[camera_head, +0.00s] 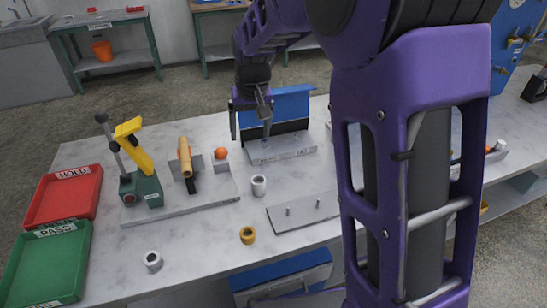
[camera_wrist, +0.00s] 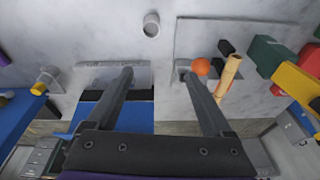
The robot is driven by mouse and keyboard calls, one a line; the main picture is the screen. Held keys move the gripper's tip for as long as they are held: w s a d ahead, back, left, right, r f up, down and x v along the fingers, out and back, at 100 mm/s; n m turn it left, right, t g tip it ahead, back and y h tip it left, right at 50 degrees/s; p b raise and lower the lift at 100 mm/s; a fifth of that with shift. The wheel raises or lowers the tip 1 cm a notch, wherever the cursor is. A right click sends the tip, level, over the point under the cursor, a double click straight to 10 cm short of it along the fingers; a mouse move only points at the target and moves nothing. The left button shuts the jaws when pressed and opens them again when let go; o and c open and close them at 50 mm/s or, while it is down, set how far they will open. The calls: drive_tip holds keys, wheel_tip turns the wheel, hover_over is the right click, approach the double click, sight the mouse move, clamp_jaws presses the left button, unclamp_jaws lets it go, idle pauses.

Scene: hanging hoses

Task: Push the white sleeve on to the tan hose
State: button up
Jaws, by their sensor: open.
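The tan hose (camera_head: 184,156) stands tilted in a holder on a grey plate, left of centre. It also shows in the wrist view (camera_wrist: 229,76). Two short white sleeves stand on the table: one white sleeve (camera_head: 259,186) right of the hose plate, and another white sleeve (camera_head: 152,262) near the front left. One white sleeve shows at the top of the wrist view (camera_wrist: 151,27). I cannot tell which one the task means. My gripper (camera_head: 250,137) is open and empty above the back of the table, by a blue-backed fixture. Its two fingers also show in the wrist view (camera_wrist: 156,76).
A green stand with a yellow lever (camera_head: 130,132) is left of the hose. An orange ball (camera_head: 221,153) is right of it. A yellow ring (camera_head: 248,235) and a pegged plate (camera_head: 300,212) lie in front. Red (camera_head: 65,196) and green (camera_head: 47,265) trays are at left.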

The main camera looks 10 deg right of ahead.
wheel_tip(320, 180, down, 3)
drive_tip(key=s+d, duration=0.1)
drive_tip(key=d, duration=0.1)
approach(258, 180)
drive_tip(key=shift+s+a+f+g+h+b, duration=0.15)
drive_tip(key=shift+a+f+g, duration=0.05)
drive_tip(key=shift+f, duration=0.2)
drive_tip(key=shift+s+a+f+g+h+b, duration=0.15)
drive_tip(key=shift+a+f+g, duration=0.05)
drive_tip(key=shift+f, duration=0.2)
drive_tip(key=shift+w+f, duration=0.2)
drive_tip(key=shift+f, duration=1.35)
drive_tip(key=shift+w+f, duration=0.25)
drive_tip(key=shift+f, duration=1.35)
clamp_jaws()
